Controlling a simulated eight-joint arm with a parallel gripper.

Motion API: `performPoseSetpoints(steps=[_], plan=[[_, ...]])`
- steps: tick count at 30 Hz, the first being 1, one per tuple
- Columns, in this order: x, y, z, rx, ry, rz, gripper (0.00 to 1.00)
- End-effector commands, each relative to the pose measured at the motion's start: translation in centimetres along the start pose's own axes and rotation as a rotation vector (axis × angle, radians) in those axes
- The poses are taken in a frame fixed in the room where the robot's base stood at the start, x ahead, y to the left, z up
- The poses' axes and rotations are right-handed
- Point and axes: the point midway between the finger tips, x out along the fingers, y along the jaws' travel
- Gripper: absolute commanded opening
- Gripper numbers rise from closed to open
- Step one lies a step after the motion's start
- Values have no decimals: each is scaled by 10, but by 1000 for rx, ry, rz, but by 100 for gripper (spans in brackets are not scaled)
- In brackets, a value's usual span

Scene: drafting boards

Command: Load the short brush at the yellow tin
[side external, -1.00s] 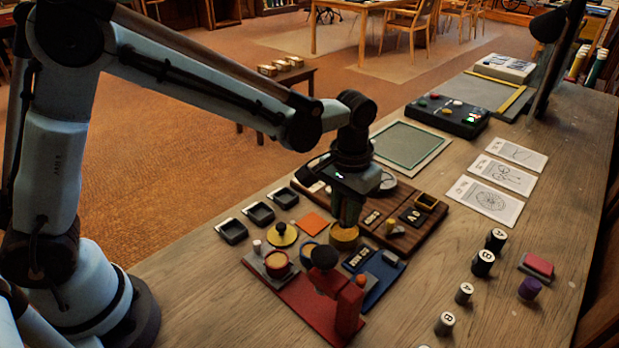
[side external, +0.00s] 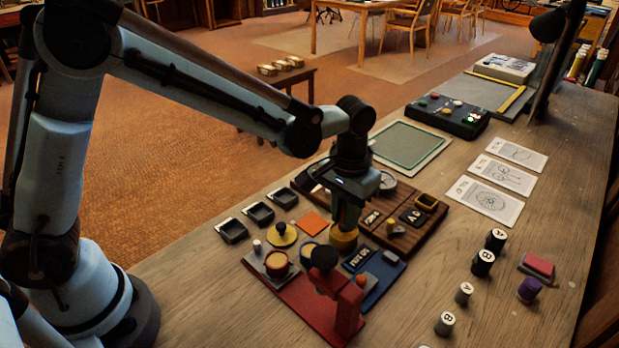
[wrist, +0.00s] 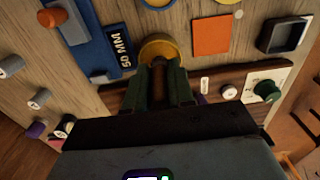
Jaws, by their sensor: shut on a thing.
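The yellow tin (side external: 343,241) stands on the bench beside the wooden board. In the wrist view the yellow tin (wrist: 160,46) is a round yellow rim just beyond my fingertips. My gripper (side external: 345,226) points down over the tin, its tips at or just above the opening. In the wrist view my gripper (wrist: 159,64) has its green fingers close together on a slim, dark thing, apparently the short brush. The fingers hide most of it, and I cannot tell how far its bristles reach into the tin.
A red stand (side external: 325,290) with a dark knob is close in front of the tin. A blue tray (side external: 378,285) lies to its right, an orange square (side external: 314,223) to its left. Black trays (side external: 232,231) line the left edge. The bench's right part holds small labelled cylinders (side external: 483,262).

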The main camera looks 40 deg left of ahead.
Motion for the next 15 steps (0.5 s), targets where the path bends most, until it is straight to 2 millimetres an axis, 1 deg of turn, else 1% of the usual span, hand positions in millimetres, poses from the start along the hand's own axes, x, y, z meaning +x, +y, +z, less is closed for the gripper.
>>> performPoseSetpoints(steps=[15], plan=[[6,0,0,0,0,0,0]])
